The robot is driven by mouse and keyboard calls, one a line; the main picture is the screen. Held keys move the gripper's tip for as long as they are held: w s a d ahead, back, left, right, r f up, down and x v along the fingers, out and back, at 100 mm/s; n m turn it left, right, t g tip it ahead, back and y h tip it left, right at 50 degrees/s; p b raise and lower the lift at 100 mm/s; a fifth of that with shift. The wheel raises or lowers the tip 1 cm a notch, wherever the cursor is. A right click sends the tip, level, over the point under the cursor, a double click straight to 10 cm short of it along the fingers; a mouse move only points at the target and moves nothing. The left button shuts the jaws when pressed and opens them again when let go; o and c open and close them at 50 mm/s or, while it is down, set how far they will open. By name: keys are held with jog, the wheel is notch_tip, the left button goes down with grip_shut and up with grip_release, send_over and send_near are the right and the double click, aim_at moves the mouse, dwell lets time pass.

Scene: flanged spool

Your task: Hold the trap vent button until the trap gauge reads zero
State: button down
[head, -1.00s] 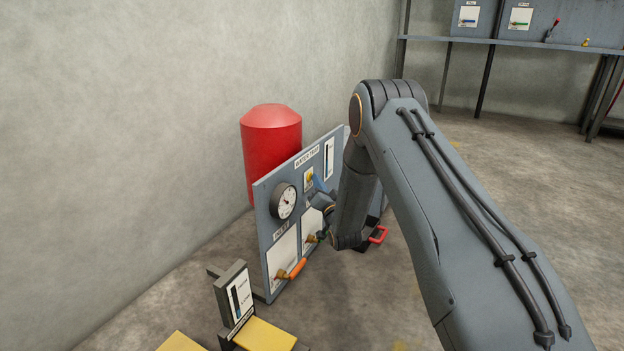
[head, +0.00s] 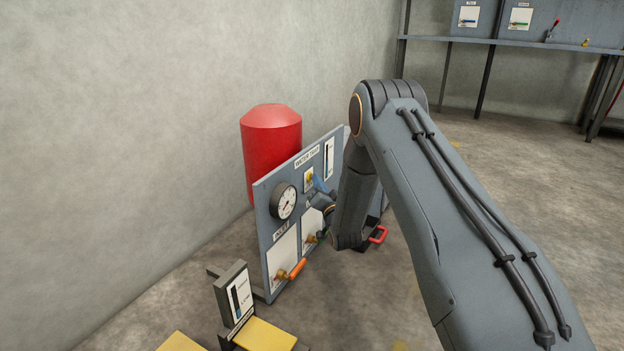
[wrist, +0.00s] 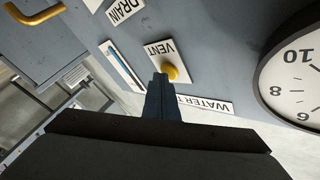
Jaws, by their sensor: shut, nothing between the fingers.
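The yellow trap vent button (wrist: 171,73) sits on a white plate marked VENT on the blue-grey water trap panel, which also shows in the head view (head: 262,225). My gripper (wrist: 162,78) is shut and empty, its dark blue fingertips at the button, overlapping its edge in the wrist view. I cannot tell how far the button is pressed. In the head view my gripper (head: 320,185) is small beside the yellow button (head: 309,178). The round white trap gauge (head: 284,202) is left of the button there. In the wrist view the gauge (wrist: 296,75) is cut off and its needle is hidden.
Below the gauge is an inlet valve with an orange handle (head: 298,268). A red tank (head: 270,150) stands behind the panel. A red handle (head: 378,234) is low beside my arm. A yellow-topped stand (head: 264,335) is in front. Floor to the right is open.

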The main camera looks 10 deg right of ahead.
dwell(0.8)
jog(key=shift+s+d+p, duration=0.55)
jog(key=shift+d, duration=0.15)
jog(key=shift+d, duration=0.1)
jog(key=s+d+p, duration=0.1)
jog(key=d, duration=0.1)
jog(key=s+d+p, duration=0.1)
jog(key=s+d, duration=0.1)
dwell(0.3)
